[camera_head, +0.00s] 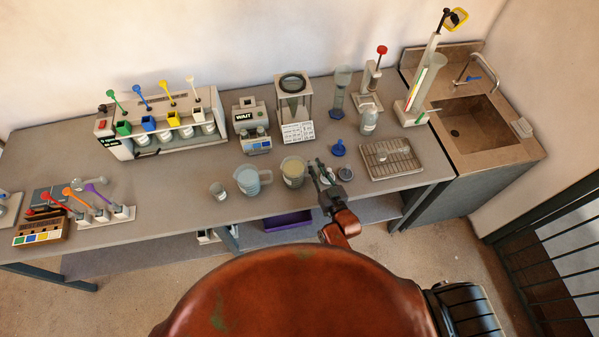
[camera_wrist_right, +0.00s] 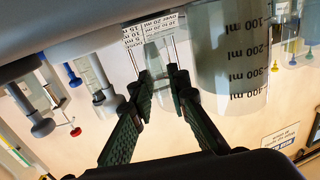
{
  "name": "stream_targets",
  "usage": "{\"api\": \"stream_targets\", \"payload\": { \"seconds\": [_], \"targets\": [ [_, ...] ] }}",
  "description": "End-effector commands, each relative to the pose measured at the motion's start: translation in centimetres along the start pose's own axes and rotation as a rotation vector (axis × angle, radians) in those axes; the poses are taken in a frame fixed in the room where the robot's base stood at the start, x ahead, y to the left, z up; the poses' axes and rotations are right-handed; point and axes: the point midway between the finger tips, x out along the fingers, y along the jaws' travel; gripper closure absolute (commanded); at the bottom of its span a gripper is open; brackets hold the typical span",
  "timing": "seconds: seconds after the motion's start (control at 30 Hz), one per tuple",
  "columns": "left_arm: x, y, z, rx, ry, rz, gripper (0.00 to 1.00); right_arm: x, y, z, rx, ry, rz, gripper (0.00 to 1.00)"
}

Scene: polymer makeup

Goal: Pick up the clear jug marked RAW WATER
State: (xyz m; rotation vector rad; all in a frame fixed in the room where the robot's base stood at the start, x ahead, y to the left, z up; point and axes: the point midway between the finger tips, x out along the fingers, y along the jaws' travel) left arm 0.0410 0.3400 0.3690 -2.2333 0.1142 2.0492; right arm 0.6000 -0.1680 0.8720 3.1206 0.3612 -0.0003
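A clear jug (camera_head: 248,181) with a handle on its right side stands near the front edge of the bench in the head view. It holds pale bluish liquid, and no RAW WATER marking can be read on it. My right gripper (camera_head: 318,172) is at the bench front, right of the jug, with a beaker (camera_head: 293,172) between them. In the wrist view the right gripper's fingers (camera_wrist_right: 162,82) stand apart with nothing held between them. A large clear vessel with ml marks (camera_wrist_right: 232,50) is close beside them; I cannot tell which vessel it is. My left gripper is out of view.
A small cup (camera_head: 218,191) stands left of the jug.

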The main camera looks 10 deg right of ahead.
Motion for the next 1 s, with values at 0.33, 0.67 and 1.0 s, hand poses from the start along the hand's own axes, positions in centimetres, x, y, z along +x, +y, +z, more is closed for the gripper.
{"api": "stream_targets", "payload": {
  "seconds": [0.33, 0.67, 1.0],
  "targets": [
    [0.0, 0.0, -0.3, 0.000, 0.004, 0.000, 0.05, -0.1, 0.0, 0.0, 0.000, 0.000, 0.000, 1.00],
    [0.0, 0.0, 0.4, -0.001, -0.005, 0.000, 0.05, -0.1, 0.0, 0.0, 0.000, 0.000, 0.000, 1.00],
    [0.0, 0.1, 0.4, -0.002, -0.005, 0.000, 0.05, 0.0, 0.0, -0.2, 0.001, 0.004, 0.000, 1.00]
  ]
}}
